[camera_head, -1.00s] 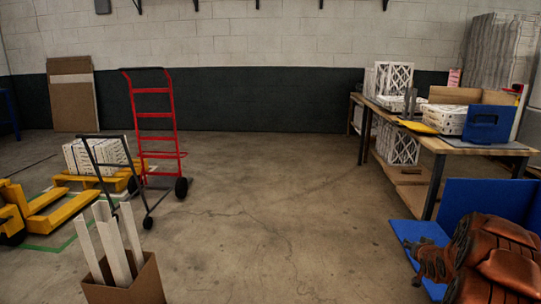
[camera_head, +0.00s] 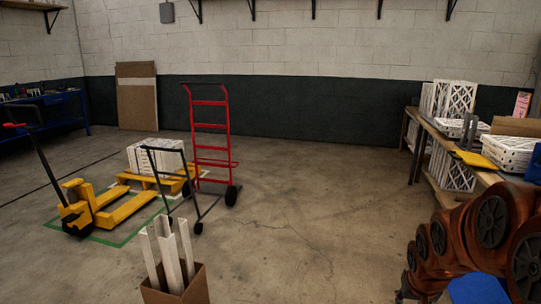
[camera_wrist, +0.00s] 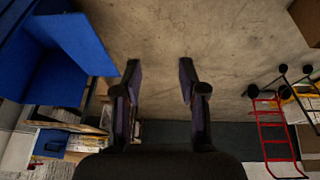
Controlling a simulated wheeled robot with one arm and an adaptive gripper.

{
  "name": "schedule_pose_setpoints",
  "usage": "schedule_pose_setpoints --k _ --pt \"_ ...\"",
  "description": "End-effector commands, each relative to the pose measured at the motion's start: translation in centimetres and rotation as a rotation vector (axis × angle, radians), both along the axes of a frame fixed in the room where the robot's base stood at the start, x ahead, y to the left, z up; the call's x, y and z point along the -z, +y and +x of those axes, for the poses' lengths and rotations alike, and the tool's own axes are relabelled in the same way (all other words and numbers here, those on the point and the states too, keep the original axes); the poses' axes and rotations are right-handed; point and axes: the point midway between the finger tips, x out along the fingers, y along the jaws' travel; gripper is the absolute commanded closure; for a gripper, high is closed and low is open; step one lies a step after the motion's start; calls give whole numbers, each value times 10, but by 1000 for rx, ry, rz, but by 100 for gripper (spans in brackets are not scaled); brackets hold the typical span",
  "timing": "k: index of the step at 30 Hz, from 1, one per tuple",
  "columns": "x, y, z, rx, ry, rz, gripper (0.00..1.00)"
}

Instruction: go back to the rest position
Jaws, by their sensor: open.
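My gripper (camera_wrist: 158,75) is in the middle of the wrist view, its two dark fingers spread apart with bare concrete floor between them. It is open and empty. In the head view my brown arm is folded at the lower right, and the gripper's fingers cannot be made out there. Nothing touches the fingers in the wrist view.
A wooden workbench (camera_head: 451,147) with white filters (camera_head: 453,99) stands at the right, beside my arm. A blue panel (camera_wrist: 75,40) shows close by in the wrist view. A red hand truck (camera_head: 210,130), yellow pallet jack (camera_head: 125,208) and cardboard box (camera_head: 178,287) stand left. Mid-floor is clear.

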Motion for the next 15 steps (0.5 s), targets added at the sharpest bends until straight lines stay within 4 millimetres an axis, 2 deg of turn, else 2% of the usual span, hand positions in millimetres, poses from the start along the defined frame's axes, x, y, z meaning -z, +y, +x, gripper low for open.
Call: schedule_pose_setpoints --k 1,3,9,15 --pt "-20 15 -16 -20 31 7 59" --pt "-35 33 -40 -41 80 18 59" --pt "-70 81 -117 -113 237 56 59" --pt "-104 120 -197 -188 384 97 59"
